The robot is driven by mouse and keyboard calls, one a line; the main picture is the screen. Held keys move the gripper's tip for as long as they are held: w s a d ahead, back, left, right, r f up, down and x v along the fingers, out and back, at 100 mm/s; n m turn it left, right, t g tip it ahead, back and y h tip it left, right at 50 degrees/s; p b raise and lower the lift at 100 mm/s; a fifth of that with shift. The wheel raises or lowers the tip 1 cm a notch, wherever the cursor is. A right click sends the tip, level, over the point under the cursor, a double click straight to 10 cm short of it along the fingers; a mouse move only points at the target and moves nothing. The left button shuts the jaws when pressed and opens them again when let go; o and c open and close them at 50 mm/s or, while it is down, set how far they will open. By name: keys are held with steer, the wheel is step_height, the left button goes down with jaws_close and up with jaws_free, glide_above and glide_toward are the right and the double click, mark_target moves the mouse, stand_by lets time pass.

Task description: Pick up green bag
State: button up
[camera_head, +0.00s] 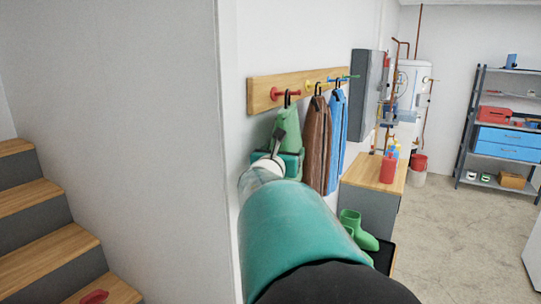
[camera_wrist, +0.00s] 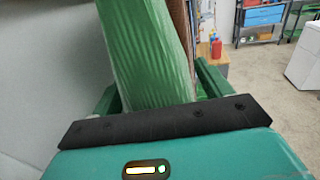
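The green bag (camera_head: 289,128) hangs from the red peg at the left end of a wooden wall rack. My gripper (camera_head: 289,163) is at the bag's lower part, which it partly hides in the head view. In the wrist view the bag (camera_wrist: 146,50) stands tall and slightly tilted between the two green fingers of my gripper (camera_wrist: 160,88). The fingers are spread wide, one on each side of the bag. I cannot tell whether either finger touches it.
A brown bag (camera_head: 317,145) and a blue bag (camera_head: 337,140) hang close on the right. Below are a wooden-topped cabinet (camera_head: 372,175) and green boots (camera_head: 357,230). A wall corner (camera_head: 222,150) and wooden steps (camera_head: 40,235) are on the left. Floor at right is open.

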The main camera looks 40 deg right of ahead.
steer(key=shift+s, duration=0.15)
steer(key=c, duration=0.7)
steer(key=shift+c, duration=0.7)
steer(key=shift+r, duration=0.1)
